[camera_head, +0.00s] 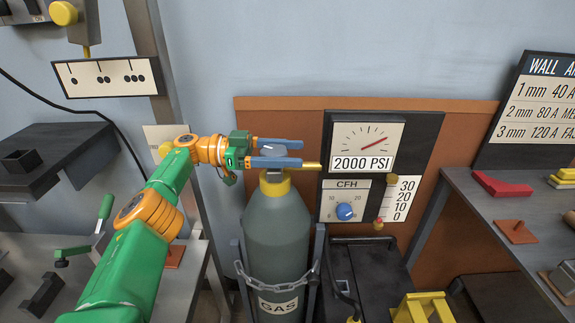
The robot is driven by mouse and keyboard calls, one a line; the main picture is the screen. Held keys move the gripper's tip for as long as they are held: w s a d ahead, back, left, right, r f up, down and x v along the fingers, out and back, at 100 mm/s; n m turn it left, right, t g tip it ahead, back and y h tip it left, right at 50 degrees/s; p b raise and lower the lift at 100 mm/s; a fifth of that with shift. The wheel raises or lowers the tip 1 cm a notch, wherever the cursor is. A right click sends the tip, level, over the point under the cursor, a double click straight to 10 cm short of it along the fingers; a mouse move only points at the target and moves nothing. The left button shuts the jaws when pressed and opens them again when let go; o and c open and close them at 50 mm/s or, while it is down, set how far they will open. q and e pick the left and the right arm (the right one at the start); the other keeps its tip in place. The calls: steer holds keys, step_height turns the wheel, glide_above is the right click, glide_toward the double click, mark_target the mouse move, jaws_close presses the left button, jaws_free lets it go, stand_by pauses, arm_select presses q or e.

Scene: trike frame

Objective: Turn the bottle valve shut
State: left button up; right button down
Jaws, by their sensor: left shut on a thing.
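A grey-green gas bottle (275,232) stands upright with a yellow collar (274,184) at its neck and a GAS label on its front. Its valve (272,150) is a small grey-blue piece on top. My left gripper (285,153) has its two blue-grey fingers reaching in from the left at the bottle top, shut on the valve. The fingers hide part of the valve. A gauge (365,146) to the right reads 2000 PSI, its red needle pointing up and right. My right gripper is not in view.
A panel below the gauge has a blue CFH knob (345,211) and a 0 to 30 scale (399,198). A chain (275,282) crosses the bottle's front. Benches stand at left (196,262) and right (480,207). An orange-brown board (450,150) lies behind.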

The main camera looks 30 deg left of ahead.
arm_select(q)
steer(key=shift+f, duration=0.1)
stand_by(0.3)
steer(key=o, duration=1.3)
steer(key=shift+d, duration=0.15)
steer(key=shift+o, duration=0.2)
steer(key=shift+r+p, duration=0.45)
steer(key=shift+r, duration=1.3)
steer(key=s+d+r+b, duration=0.1)
steer(key=s+d+r, duration=0.5)
steer(key=s+r, duration=0.3)
steer(key=s, duration=0.3)
steer(key=shift+s+d+r, duration=0.15)
steer(key=shift+d+r, duration=0.15)
steer(key=shift+d, duration=0.05)
